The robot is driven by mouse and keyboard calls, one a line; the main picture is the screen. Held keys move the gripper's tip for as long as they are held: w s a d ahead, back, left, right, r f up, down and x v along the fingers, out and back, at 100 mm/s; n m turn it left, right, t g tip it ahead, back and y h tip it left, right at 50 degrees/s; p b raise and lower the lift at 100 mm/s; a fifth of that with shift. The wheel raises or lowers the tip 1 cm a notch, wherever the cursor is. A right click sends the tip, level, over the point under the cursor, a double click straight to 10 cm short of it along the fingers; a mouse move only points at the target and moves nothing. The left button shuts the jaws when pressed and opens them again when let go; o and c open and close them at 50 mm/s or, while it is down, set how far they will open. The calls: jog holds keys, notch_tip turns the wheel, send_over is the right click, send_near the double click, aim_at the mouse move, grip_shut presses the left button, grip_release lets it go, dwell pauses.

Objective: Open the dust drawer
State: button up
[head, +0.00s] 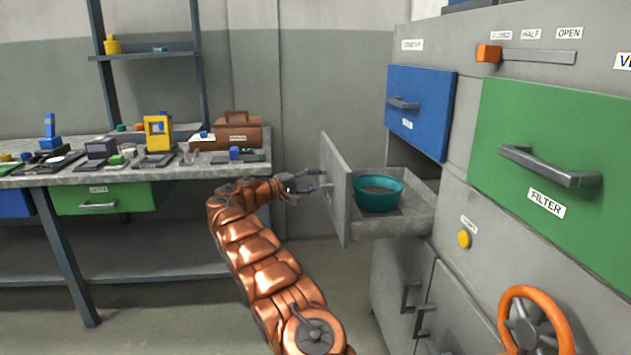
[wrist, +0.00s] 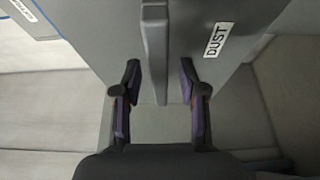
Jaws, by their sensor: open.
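The dust drawer (head: 337,190) is a grey drawer pulled well out of the grey cabinet, below the blue drawer. A teal bowl (head: 379,193) with greyish contents sits inside it. My gripper (head: 318,182) is in front of the drawer's front panel, at its handle. In the wrist view, the two fingers of my gripper (wrist: 160,95) are open, one on each side of the grey bar handle (wrist: 155,60), with gaps between. The DUST label (wrist: 217,40) shows on the drawer front to the right of the handle.
A blue drawer (head: 420,108) and a green FILTER panel (head: 550,150) are shut on the cabinet. An orange handwheel (head: 535,325) sits low on the right. A cluttered workbench (head: 190,168) stands at left. Floor around the open drawer looks clear.

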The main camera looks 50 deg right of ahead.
jog(key=v, duration=1.1)
jog(key=shift+a, duration=0.2)
jog(key=shift+r, duration=0.1)
jog(key=s+a+r+n+t+y+p, duration=0.2)
jog(key=s+a+r+y+p, duration=0.4)
jog(key=s+a+r+p, duration=0.75)
jog(key=s+a+r+n+t+y+p, duration=0.2)
jog(key=s+a+y+p, duration=0.9)
jog(key=s+a, duration=1.9)
jog(key=a+p, duration=0.2)
jog(key=p, duration=0.2)
jog(key=shift+a+r, duration=0.25)
jog(key=shift+r, duration=0.15)
jog(key=shift+s+d, duration=0.15)
jog(key=shift+d, duration=0.05)
